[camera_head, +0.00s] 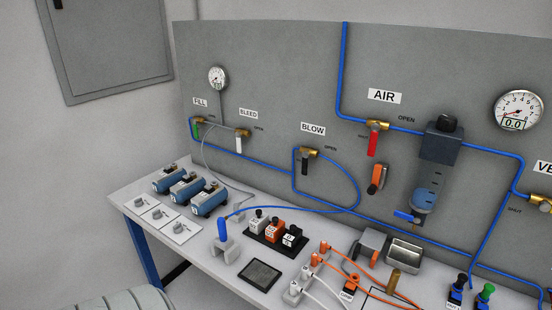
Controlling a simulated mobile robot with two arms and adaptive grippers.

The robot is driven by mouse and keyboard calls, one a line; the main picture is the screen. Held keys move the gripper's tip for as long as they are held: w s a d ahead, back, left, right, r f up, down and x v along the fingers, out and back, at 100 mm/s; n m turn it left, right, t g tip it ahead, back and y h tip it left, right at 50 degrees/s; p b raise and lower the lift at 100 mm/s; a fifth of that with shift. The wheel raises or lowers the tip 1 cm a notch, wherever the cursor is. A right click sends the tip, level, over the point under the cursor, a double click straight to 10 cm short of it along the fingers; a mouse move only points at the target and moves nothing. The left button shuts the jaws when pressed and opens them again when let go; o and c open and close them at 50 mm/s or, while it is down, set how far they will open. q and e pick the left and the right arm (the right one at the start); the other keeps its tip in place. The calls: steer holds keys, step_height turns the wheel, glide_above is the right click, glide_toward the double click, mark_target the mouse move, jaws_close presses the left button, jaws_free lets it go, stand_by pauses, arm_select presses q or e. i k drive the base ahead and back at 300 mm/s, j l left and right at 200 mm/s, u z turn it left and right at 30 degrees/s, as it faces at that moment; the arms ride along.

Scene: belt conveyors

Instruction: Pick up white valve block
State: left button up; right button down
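The white valve block (255,226) stands upright in a black tray (262,239) on the bench, at the tray's left end. It has a dark grey top part. Neither of my grippers is in view.
A blue-handled tool in a grey stand (224,243) is left of the tray. A dark pad (261,274) lies in front. A blue hose (300,207) arches behind the tray. Orange-capped fittings (315,258) are to the right.

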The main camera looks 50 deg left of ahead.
mark_target(260, 222)
steer(key=u, duration=1.7)
steer(key=i+j, duration=0.1)
steer(key=j, duration=0.25)
